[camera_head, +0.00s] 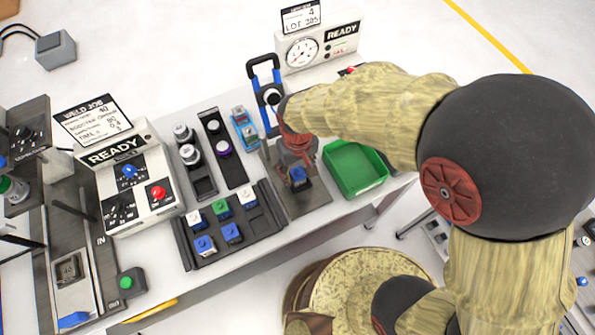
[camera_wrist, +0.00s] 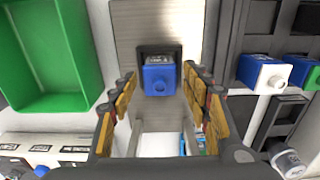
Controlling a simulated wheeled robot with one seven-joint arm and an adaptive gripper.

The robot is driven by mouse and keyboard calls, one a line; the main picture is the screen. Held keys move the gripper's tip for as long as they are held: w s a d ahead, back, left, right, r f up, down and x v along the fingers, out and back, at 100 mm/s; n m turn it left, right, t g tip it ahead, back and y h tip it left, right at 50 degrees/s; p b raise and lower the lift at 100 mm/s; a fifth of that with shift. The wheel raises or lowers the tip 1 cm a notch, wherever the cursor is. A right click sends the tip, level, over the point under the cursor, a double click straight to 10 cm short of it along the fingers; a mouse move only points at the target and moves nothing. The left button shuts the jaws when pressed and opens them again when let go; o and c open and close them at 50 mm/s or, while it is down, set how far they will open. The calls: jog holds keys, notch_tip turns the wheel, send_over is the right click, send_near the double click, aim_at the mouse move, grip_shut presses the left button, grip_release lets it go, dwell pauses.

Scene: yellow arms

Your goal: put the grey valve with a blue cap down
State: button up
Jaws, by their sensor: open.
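The grey valve with a blue cap (camera_head: 298,177) sits in a dark square recess of a brushed metal plate (camera_head: 308,200). In the wrist view the valve (camera_wrist: 159,79) is centred, blue face towards my camera, with a grey part behind it. My gripper (camera_head: 296,152) is above and behind the valve in the head view. In the wrist view my gripper (camera_wrist: 159,88) is open, its fingers spread to the left and right of the valve with gaps visible. Its lower side is hidden in the recess.
A green bin (camera_head: 354,168) stands right of the plate. A dark rack (camera_head: 187,252) with several white-, green- and blue-capped valves is left of it. Black trays (camera_head: 236,178), a blue-handled fixture (camera_head: 257,88) and a READY gauge box (camera_head: 330,50) stand close by.

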notch_tip(320, 180, up, 11)
jog(key=p, duration=0.2)
jog(key=shift+f, duration=0.2)
jog(key=d+r+m+t, duration=0.2)
jog(key=d+r+m, duration=0.1)
jog(key=d+r, duration=0.7)
jog(key=s+d+r+m+t, duration=0.1)
jog(key=s+d+r, duration=0.2)
jog(key=d, duration=0.3)
jog(key=s+d+r+m+t, duration=0.2)
jog(key=s+d+r, duration=0.2)
jog(key=d+r, duration=0.1)
jog(key=shift+s+d+r+t, duration=0.3)
jog(key=shift+d, duration=0.55)
notch_tip(320, 180, down, 2)
jog(key=b, duration=0.2)
jog(key=shift+f+b, duration=0.25)
jog(key=shift+b, duration=0.05)
jog(key=shift+c, duration=0.2)
